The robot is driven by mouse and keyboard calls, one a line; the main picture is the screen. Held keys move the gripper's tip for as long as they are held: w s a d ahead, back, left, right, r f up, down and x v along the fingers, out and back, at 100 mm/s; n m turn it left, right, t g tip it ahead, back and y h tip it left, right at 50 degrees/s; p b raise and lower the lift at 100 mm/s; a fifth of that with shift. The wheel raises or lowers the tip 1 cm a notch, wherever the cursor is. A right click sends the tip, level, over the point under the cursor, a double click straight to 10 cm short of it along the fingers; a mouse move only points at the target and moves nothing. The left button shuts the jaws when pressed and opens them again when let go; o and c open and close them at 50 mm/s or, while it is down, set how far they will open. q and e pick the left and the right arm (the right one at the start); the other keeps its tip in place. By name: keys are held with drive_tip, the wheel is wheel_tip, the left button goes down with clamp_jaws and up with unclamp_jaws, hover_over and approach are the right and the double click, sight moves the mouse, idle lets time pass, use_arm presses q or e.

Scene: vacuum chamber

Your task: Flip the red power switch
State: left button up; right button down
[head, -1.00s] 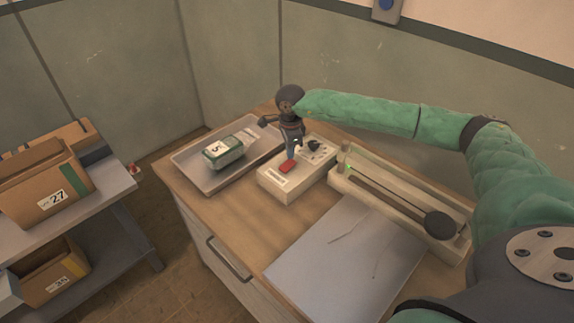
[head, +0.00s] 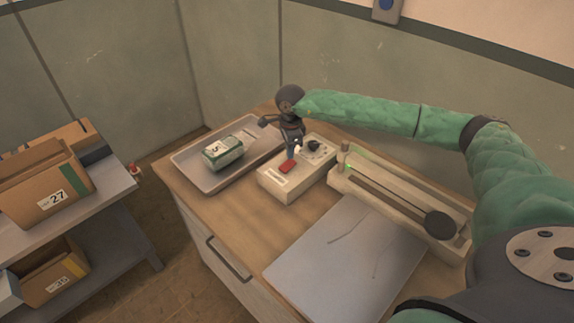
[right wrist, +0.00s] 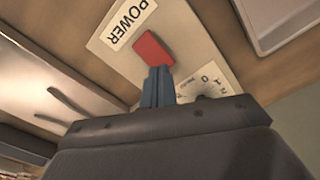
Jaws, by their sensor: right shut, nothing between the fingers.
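The red power switch (head: 287,166) is on top of a cream control box (head: 277,186) on the wooden cabinet top. My right gripper (head: 292,153) comes down from above, shut and empty, with its fingertips at the switch's back end. In the right wrist view, the red switch (right wrist: 153,49) sits beside a POWER label (right wrist: 130,25), and the shut blue-grey fingers (right wrist: 158,86) overlap its near end. I cannot tell whether they touch it. A dark knob (head: 314,145) is on the box behind the switch. My left gripper is not in view.
A metal tray (head: 190,179) holding a green-and-white package (head: 223,153) lies left of the box. A cream long frame with a rod and dark disc (head: 440,225) stands to the right. A grey sheet (head: 320,275) lies in front. A shelf with cardboard boxes (head: 50,190) is at far left.

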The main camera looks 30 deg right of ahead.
sight(290, 162)
drive_tip(key=shift+f+b, duration=1.15)
drive_tip(key=shift+f, duration=0.2)
idle(1.1)
drive_tip(key=shift+r+p, duration=0.45)
drive_tip(key=shift+r, duration=3.05)
